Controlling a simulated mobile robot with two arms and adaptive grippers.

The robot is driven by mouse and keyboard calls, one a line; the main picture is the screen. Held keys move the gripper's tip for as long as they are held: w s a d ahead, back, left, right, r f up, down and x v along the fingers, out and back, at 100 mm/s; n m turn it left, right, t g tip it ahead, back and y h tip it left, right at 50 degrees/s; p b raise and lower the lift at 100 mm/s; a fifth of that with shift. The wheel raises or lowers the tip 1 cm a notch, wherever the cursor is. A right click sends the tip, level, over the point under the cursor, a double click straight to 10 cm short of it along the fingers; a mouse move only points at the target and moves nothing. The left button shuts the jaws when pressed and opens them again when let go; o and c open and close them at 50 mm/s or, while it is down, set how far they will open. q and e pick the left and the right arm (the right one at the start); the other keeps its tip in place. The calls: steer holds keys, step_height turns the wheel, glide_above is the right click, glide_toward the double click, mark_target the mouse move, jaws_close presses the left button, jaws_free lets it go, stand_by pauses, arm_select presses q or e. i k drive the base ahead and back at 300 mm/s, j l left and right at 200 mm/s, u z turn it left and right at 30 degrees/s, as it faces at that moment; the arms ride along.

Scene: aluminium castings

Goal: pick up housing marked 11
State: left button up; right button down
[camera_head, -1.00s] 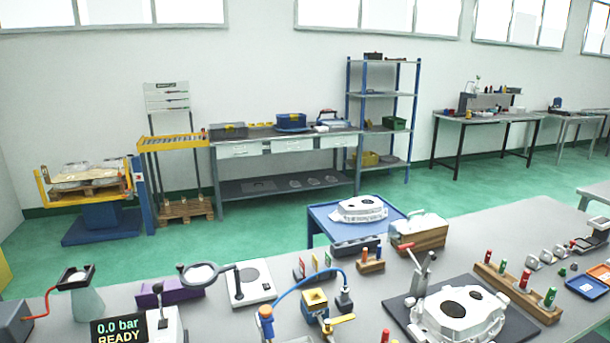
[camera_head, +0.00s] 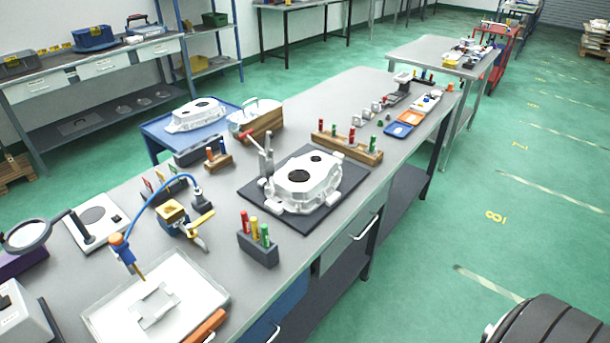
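A second, similar housing (camera_head: 198,114) sits on a blue table (camera_head: 158,143) behind the bench. I cannot read a mark 11 on either housing. A small grey part (camera_head: 157,303) lies in a white tray (camera_head: 207,285) at the front left of the bench. Neither of my grippers shows in the head view.
Plug gauges in a wooden rack (camera_head: 350,146), a block of coloured pins (camera_head: 258,247), a small vise (camera_head: 177,216) and a magnifier (camera_head: 28,236) occupy the bench. Blue and orange trays (camera_head: 398,129) stand farther along. A dark rounded object (camera_head: 560,325) is at bottom right.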

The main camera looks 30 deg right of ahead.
mark_target(309, 174)
steer(key=u, duration=0.25)
steer(key=l+u, duration=0.35)
steer(key=l, duration=0.3)
steer(key=l+u, duration=0.4)
steer(key=l, duration=0.2)
steer(key=k, duration=0.05)
